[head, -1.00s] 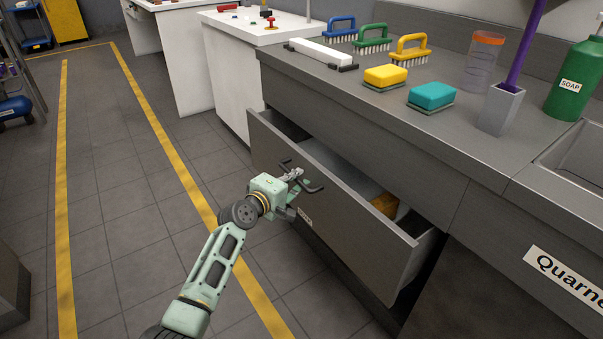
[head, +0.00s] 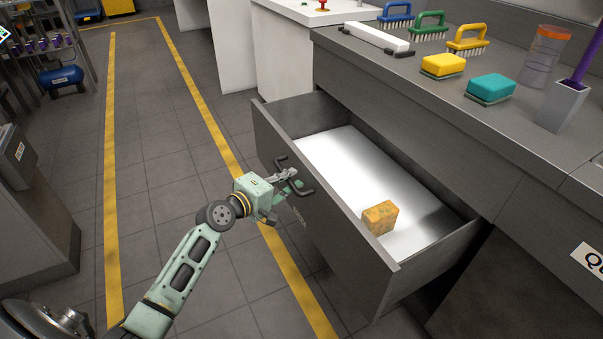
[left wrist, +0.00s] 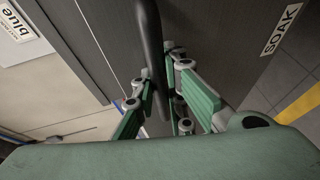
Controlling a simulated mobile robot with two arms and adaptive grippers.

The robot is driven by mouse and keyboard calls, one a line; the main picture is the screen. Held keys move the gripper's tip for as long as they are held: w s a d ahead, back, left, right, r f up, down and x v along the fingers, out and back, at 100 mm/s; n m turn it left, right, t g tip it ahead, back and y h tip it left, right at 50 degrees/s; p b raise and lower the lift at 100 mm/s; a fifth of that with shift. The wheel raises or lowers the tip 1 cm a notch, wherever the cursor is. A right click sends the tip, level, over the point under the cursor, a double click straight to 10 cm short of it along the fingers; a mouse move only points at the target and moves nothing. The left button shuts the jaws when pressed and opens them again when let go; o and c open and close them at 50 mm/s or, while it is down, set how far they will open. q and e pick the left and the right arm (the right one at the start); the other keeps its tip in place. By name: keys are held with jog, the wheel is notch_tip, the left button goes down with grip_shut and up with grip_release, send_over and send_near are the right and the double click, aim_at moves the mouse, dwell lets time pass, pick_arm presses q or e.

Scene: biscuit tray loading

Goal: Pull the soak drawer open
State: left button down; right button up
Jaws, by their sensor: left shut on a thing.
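The soak drawer (head: 335,215) stands well open under the grey counter in the head view, its light inside floor showing. Its label (left wrist: 281,28) reads SOAK in the left wrist view. A dark bar handle (head: 296,177) is on its front; it also crosses the left wrist view (left wrist: 150,45). My left gripper (head: 290,181) is shut on the handle, with its green fingers (left wrist: 168,95) on both sides of the bar. A yellow-brown block (head: 379,217) lies inside the drawer. My right gripper is not in view.
The counter (head: 420,95) above holds a yellow sponge (head: 443,65), a teal sponge (head: 490,87), several brushes and a grey holder (head: 562,106). Open tiled floor (head: 165,150) with yellow lines lies to the left. A shelf rack stands at far left.

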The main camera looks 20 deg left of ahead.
pick_arm(q)
jog(key=shift+s+a, duration=0.9)
jog(key=shift+s, duration=0.3)
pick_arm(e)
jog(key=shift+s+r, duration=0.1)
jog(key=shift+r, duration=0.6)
pick_arm(q)
jog(key=c, duration=1.8)
grip_release()
jog(key=shift+o, duration=0.2)
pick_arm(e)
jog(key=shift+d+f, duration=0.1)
pick_arm(q)
jog(key=v, duration=1.2)
